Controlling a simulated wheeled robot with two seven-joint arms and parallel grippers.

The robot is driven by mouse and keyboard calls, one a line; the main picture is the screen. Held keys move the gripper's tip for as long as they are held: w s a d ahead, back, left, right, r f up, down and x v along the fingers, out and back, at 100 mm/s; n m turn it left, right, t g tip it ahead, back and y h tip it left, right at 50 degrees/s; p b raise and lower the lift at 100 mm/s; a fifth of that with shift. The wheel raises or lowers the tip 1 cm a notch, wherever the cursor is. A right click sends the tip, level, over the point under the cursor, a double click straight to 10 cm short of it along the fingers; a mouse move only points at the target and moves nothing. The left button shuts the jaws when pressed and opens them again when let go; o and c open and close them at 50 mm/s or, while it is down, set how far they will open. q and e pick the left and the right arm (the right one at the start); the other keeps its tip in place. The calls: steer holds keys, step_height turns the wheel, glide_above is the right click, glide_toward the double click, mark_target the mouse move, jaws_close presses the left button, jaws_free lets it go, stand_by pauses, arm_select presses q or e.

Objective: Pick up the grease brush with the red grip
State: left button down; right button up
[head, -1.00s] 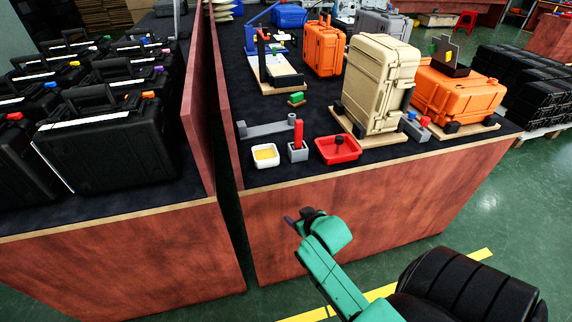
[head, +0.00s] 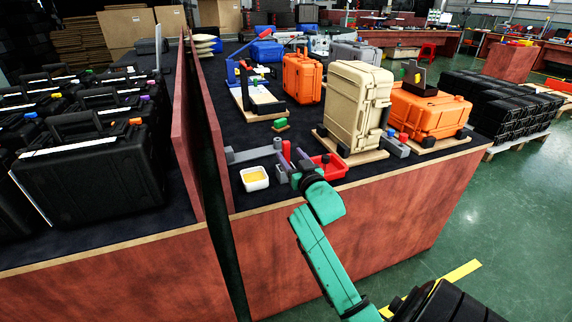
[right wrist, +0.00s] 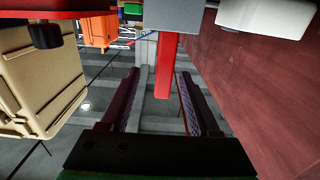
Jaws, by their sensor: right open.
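The grease brush's red grip (head: 286,148) stands upright near the front edge of the workbench, partly hidden behind my gripper. In the right wrist view, which looks upside down, the red grip (right wrist: 165,68) comes out of a grey holder block (right wrist: 170,14). My right gripper (head: 291,164) is open at the grip. In the wrist view its two fingers (right wrist: 158,78) lie on either side of the grip's end, with a gap on both sides. The brush's lower part is hidden in the holder. My left gripper is not in view.
A white dish with yellow contents (head: 255,178) stands left of the gripper, a red tray (head: 330,167) right of it. A grey bar (head: 250,154) lies behind. A tan case (head: 352,110) stands upright to the right. A wooden divider (head: 203,145) runs along the left.

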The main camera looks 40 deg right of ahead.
steer(key=x, duration=0.5)
steer(key=shift+w+a+r, duration=0.1)
steer(key=shift+w+a, duration=0.1)
steer(key=shift+w, duration=0.1)
steer(key=shift+w+d, duration=0.1)
steer(key=shift+w, duration=0.2)
steer(key=shift+s, duration=0.1)
steer(key=c, duration=0.5)
jaws_close()
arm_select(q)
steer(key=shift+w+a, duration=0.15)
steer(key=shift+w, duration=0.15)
arm_select(e)
steer(key=shift+r, duration=0.1)
